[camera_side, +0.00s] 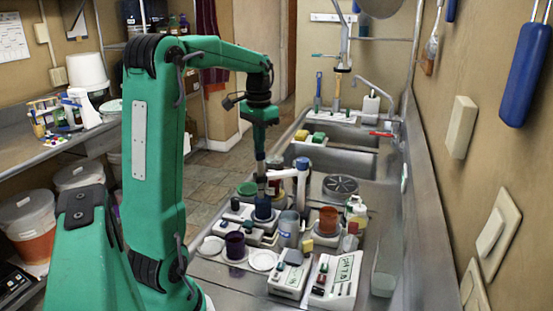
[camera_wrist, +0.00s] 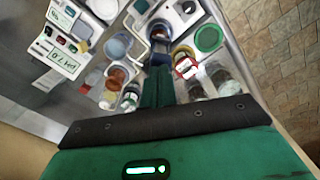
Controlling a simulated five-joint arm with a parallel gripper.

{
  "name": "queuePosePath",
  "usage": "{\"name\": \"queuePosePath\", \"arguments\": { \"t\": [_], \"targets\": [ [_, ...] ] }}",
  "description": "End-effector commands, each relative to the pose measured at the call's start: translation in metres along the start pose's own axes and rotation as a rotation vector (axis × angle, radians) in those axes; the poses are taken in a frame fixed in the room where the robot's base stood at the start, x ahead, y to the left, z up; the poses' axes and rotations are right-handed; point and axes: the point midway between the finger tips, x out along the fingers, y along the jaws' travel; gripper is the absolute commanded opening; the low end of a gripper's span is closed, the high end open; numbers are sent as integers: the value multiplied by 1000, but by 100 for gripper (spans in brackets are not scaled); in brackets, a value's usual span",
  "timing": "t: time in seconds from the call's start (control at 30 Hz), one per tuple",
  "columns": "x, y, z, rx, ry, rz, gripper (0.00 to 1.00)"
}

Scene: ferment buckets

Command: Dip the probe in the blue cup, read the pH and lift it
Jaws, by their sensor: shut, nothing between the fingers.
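My gripper (camera_side: 261,188) is shut with nothing between its fingers. It points down just above a dark blue cup (camera_side: 263,213) on the near part of the counter. In the wrist view the closed fingertips (camera_wrist: 159,58) lie beside a round dark-blue vessel (camera_wrist: 158,29), apparently that cup. A white, blue-jointed stand arm (camera_side: 302,170) reaches over beside the cup; I cannot make out the probe itself. A white pH meter (camera_side: 334,280) stands at the front right. In the wrist view its display (camera_wrist: 64,62) seems to read pH 7.0.
Around the cup stand a purple cup (camera_side: 235,245), an orange-red cup (camera_side: 327,220), a clear bluish beaker (camera_side: 289,228) and a second white device (camera_side: 290,278). A green lid (camera_side: 247,188) lies to the left. Sinks are behind; a wall runs along the right.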

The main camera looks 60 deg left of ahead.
Motion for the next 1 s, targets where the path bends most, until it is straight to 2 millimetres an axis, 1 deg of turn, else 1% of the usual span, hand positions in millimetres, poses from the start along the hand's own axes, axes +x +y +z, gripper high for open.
{"name": "queuePosePath", "arguments": {
  "t": [1.0],
  "targets": [
    [22, 0, 0, 0, -2, 1, 0]
  ]
}}
